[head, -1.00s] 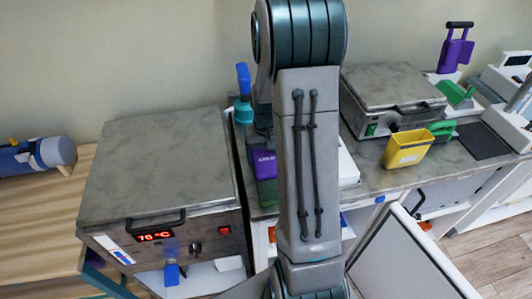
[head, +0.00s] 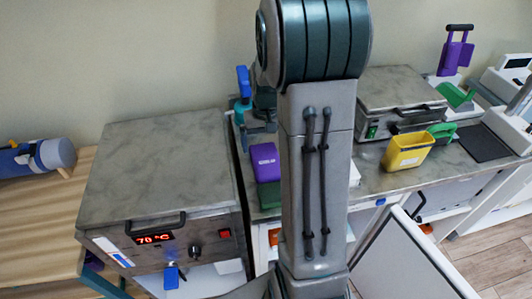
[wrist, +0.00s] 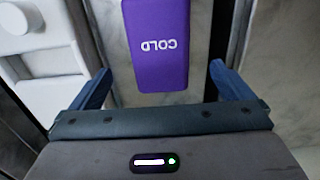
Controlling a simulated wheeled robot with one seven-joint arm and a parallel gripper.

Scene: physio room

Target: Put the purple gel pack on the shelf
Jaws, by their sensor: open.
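The purple gel pack (head: 264,158) lies on the counter just left of my arm in the head view, at the back edge of a dark green block or pack. In the wrist view the purple gel pack (wrist: 155,60) shows the word COLD upside down. My gripper (wrist: 160,72) is open, its two blue fingers apart on either side of the pack's near end, not touching it. In the head view my forearm hides most of the gripper. I cannot tell which surface is the shelf.
A heater box (head: 160,170) reading 70 °C stands left. A yellow container (head: 407,151), a second metal-lidded box (head: 400,92) and a purple item with a black handle (head: 455,55) stand right. A white panel (head: 400,260) stands in front.

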